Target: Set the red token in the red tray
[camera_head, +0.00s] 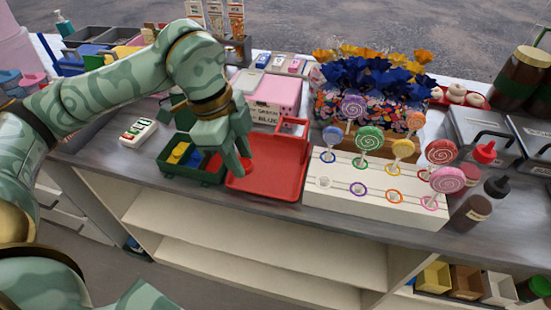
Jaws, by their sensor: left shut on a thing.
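The red tray (270,185) lies on the grey counter in the middle of the view, with a raised red part at its back right corner. My left gripper (240,168) comes in from the left and points down over the tray's left part. It is shut on a small red thing (247,164), which looks like the red token. The token is mostly hidden by the fingers and hard to tell from the red tray behind it. I cannot tell whether it touches the tray. My right gripper is not in view.
A dark green tray (191,176) with yellow and blue pieces stands just left of the red tray. A white lollipop stand (375,205) is close on the right. A pink box (272,92) stands behind. The red tray's front and right floor is bare.

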